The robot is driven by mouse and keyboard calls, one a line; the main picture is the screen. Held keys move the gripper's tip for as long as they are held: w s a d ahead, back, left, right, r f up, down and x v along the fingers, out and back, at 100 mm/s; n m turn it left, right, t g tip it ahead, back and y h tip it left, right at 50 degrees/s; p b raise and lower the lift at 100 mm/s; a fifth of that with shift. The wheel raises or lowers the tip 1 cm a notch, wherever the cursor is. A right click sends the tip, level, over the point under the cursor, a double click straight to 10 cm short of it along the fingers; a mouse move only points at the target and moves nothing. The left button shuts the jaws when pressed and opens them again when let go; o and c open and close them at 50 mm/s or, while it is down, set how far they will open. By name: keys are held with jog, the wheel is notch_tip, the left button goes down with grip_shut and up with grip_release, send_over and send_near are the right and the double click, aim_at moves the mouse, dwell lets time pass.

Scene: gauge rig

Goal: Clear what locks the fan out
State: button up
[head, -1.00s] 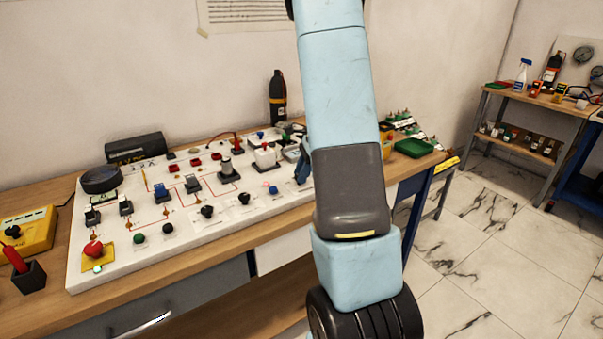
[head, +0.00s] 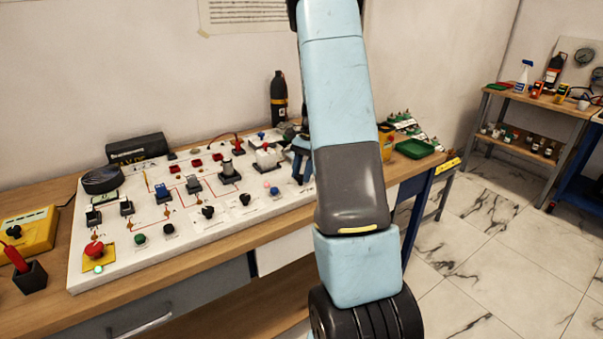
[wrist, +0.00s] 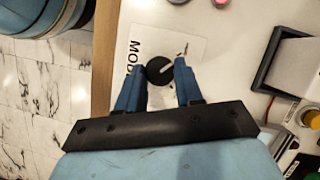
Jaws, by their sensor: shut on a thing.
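My gripper (wrist: 160,80) has its blue fingers on either side of a black round knob (wrist: 159,69) with a pale pointer line, in the wrist view. The knob sits on a white label with "MOD" readable. In the head view my gripper (head: 302,165) is at the right end of the white control panel (head: 120,274), partly behind my arm, and the knob is hidden. A red mushroom button (head: 94,249) sits on a yellow plate at the panel's left end, above a lit green lamp (head: 98,269). I cannot tell which part is the fan or its lockout.
Black knobs (head: 208,211) and switch blocks stand across the panel. A white block (head: 267,157) stands left of my gripper. A yellow box (head: 27,232) is at far left, a green tray (head: 414,148) at right. The floor at right is clear.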

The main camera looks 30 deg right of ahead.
jog(key=shift+w, duration=0.1)
dwell(0.3)
jog(key=o, duration=1)
jog(key=shift+o, duration=0.2)
jog(key=v, duration=1.3)
jog(key=shift+r, duration=0.35)
jog(key=shift+w+d, duration=0.1)
